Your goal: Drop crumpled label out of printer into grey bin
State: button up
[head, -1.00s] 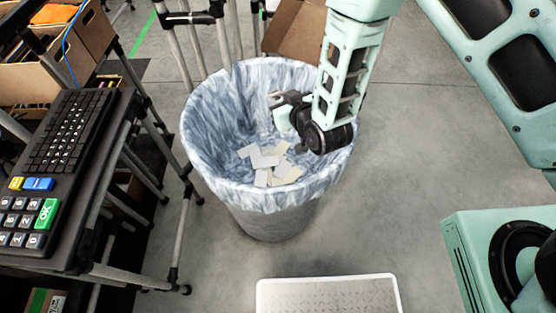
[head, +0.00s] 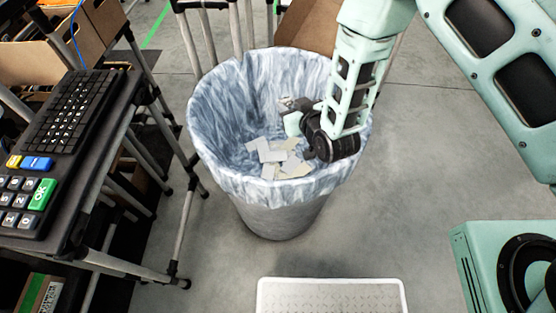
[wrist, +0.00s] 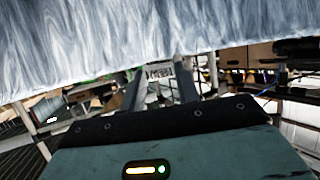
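The grey bin (head: 285,222) stands on the floor in the head view, lined with a whitish-blue bag. My gripper (head: 288,104) is at the bin's mouth, inside the rim as seen from the head. A small pale piece, the crumpled label (wrist: 159,72), shows between my two fingers in the wrist view with dark print on it. The fingers (wrist: 160,88) stand apart on either side of it and appear closed on it. The contact itself is too small to see clearly. The printer is not clearly identifiable.
Several pale paper scraps (head: 278,158) lie in the bin. A dark table with a keyboard (head: 72,110) and a keypad (head: 25,205) stands at left. A white tray-like box (head: 332,296) is at the front. Floor right of the bin is clear.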

jog(key=o, duration=0.4)
jog(key=shift+c, duration=0.2)
notch_tip(320, 180, up, 10)
dwell(0.6)
